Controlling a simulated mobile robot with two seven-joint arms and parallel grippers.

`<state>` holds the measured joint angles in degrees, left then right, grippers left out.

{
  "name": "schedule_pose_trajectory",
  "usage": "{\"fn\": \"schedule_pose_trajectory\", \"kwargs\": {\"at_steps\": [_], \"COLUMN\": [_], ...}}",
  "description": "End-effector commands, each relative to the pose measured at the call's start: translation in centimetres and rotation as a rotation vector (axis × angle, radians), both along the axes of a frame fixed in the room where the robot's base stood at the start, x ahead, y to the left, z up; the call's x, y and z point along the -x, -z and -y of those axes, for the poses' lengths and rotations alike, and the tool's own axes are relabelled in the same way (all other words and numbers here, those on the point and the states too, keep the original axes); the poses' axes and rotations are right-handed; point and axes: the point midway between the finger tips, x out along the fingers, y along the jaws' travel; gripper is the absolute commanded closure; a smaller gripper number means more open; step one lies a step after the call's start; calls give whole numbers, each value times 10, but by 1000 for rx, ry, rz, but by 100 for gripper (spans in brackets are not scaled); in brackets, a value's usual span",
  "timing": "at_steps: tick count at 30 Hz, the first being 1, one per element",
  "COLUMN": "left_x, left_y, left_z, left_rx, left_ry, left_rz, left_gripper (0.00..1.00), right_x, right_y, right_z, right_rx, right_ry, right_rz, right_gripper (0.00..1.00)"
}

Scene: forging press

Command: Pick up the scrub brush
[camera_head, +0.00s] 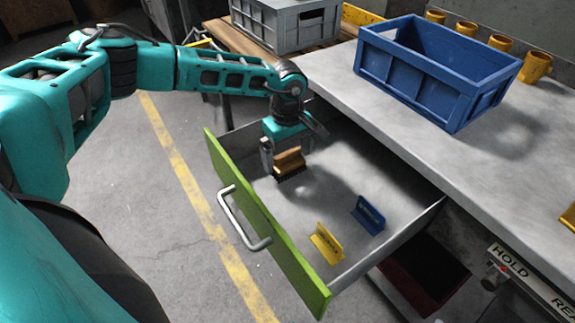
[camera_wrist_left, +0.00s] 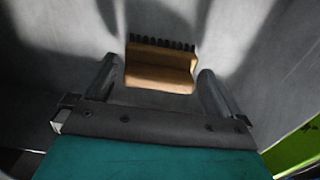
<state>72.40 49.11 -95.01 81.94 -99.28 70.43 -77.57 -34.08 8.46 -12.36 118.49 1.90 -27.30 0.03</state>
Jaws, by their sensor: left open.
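The scrub brush (camera_head: 289,162) has a wooden block and dark bristles. It is in the open drawer with the green front (camera_head: 262,225), near the drawer's far left part. My left gripper (camera_head: 283,158) reaches down into the drawer at the brush. In the left wrist view the brush (camera_wrist_left: 160,66) shows between and slightly beyond the two fingers of my open left gripper (camera_wrist_left: 158,78), with a gap on each side. I cannot tell the exact height of the fingers over the drawer floor. My right gripper is not in view.
A yellow divider (camera_head: 327,243) and a blue divider (camera_head: 369,215) stand in the drawer, right of the brush. A blue crate (camera_head: 420,85) and several yellow cups (camera_head: 535,67) are on the grey worktop (camera_head: 500,165). A grey crate (camera_head: 285,25) stands behind.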

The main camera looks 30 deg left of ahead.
Motion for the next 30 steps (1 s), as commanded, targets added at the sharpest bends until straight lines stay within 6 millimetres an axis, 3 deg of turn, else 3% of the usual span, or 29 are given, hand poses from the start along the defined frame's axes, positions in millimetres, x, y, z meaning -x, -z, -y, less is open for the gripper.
{"fn": "schedule_pose_trajectory", "kwargs": {"at_steps": [8, 24, 30], "left_x": [0, 0, 0], "left_y": [4, 3, 3], "left_z": [0, 0, 0], "left_rx": [0, 0, 1], "left_ry": [-1, -1, -1], "left_rz": [1, 1, 2], "left_gripper": [0, 49, 49], "right_x": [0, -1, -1], "right_y": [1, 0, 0], "right_z": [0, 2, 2], "right_rx": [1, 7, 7], "right_ry": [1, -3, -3], "right_rz": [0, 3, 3], "right_gripper": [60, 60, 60]}}
